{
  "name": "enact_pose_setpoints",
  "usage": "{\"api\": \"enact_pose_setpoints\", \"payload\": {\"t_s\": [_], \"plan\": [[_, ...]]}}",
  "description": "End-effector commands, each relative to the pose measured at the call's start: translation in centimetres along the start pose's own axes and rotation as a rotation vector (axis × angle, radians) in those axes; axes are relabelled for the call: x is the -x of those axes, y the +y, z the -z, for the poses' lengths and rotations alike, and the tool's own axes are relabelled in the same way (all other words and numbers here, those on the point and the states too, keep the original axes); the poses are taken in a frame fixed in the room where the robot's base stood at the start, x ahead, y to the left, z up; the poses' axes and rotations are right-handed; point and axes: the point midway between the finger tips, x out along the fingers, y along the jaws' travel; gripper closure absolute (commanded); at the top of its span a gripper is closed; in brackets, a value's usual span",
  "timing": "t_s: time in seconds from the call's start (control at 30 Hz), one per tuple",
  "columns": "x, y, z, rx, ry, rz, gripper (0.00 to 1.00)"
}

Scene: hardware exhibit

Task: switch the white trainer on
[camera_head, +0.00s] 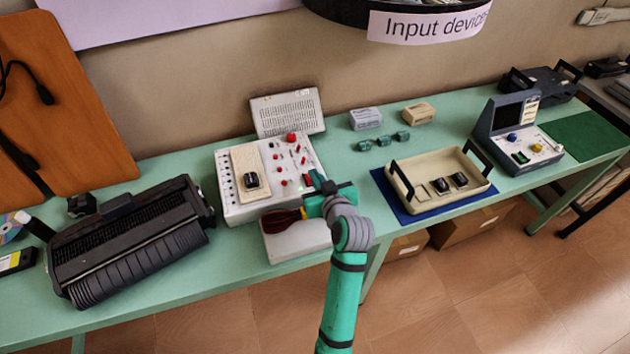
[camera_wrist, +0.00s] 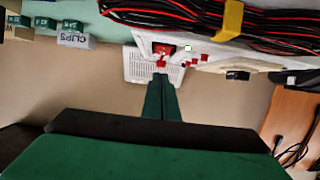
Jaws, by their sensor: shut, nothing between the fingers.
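The white trainer (camera_head: 233,208) stands on the green bench, with red knobs, a beige panel and a black dial on its top.
A grey-white box (camera_head: 290,245) with red and black cables lies in front of the trainer. A black typewriter-like device (camera_head: 130,240) is at left. A cream tray (camera_head: 435,195) on a blue mat and a grey trainer (camera_head: 520,150) stand at right. A perforated white unit (camera_head: 287,112) stands behind.

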Motion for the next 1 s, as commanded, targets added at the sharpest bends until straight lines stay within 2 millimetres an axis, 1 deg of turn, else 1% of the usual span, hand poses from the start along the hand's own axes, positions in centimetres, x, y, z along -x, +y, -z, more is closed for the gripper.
{"api": "enact_pose_setpoints", "payload": {"t_s": [0.03, 0.1, 0.17, 0.4, 0.5, 0.6, 0.8, 1.0], "plan": [[0.4, 0.0, 0.9, 0.003, 0.003, 0.0, 1.0], [1.0, -0.1, 2.0, 0.003, 0.003, 0.001, 1.0], [2.2, 0.0, 1.1, -0.001, -0.002, -0.001, 1.0], [6.6, 0.1, 0.1, -0.002, -0.001, -0.002, 1.0], [8.2, 0.2, -0.3, -0.002, -0.001, -0.005, 1.0], [9.4, 0.1, -0.7, -0.001, -0.001, -0.003, 1.0], [10.4, -0.1, -0.8, 0.0, 0.0, 0.001, 1.0], [10.5, -0.2, -0.8, 0.001, 0.0, 0.004, 1.0]]}}
